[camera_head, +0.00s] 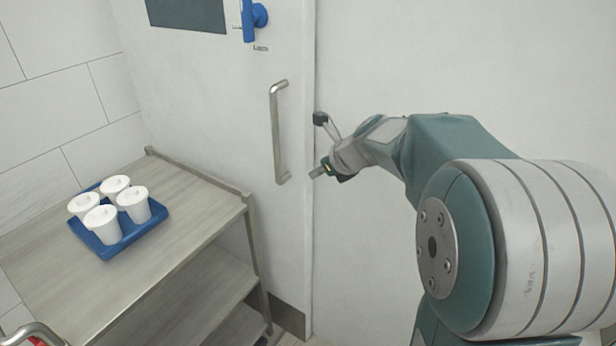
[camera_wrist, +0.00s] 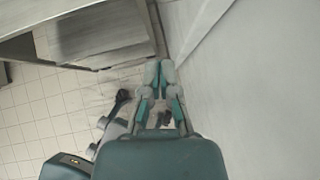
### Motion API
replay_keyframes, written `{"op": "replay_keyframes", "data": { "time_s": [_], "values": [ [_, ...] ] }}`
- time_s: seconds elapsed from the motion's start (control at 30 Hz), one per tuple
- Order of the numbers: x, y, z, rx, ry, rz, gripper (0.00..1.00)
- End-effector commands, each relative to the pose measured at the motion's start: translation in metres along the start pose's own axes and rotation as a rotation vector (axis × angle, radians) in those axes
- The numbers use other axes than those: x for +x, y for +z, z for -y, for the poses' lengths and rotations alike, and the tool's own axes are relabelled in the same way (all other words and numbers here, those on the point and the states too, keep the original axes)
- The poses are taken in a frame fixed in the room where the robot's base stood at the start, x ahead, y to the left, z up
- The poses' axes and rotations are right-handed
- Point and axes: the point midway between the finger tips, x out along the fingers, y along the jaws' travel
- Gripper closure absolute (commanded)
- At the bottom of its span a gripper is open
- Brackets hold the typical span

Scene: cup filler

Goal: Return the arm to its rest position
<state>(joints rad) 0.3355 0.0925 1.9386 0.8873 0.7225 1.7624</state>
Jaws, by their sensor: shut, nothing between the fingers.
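My gripper (camera_head: 318,172) is at the end of my arm, in front of the door by the right side of its handle in the head view. In the wrist view my gripper (camera_wrist: 160,66) points away from the camera, its two fingers together with nothing between them. My arm reaches from the right side of the head view toward the middle, bent, with the wrist left of the elbow. I cannot tell from the picture how far the fingertips are from the door.
A door (camera_head: 215,85) with a metal handle (camera_head: 278,130) stands behind. At left, a shelved cart (camera_head: 190,215) holds a blue tray (camera_head: 117,246) with several white cups (camera_head: 133,203). A plain wall (camera_head: 400,60) is behind my arm. Tiled floor (camera_wrist: 30,125) shows below.

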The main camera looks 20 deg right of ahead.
Motion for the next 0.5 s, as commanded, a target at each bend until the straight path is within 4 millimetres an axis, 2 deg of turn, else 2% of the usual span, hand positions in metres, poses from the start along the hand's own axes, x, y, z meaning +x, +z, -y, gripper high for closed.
{"op": "replay_keyframes", "data": {
  "time_s": [0.17,0.27,0.37,0.5],
  "values": [
    [-0.005,0.0,0.0,-0.001,0.001,-0.001,1.0],
    [-0.009,0.0,-0.008,-0.06,0.004,-0.008,1.0],
    [-0.022,-0.003,-0.031,-0.263,0.015,-0.035,1.0],
    [-0.049,-0.018,-0.078,-0.714,0.05,-0.096,1.0]
  ]
}}
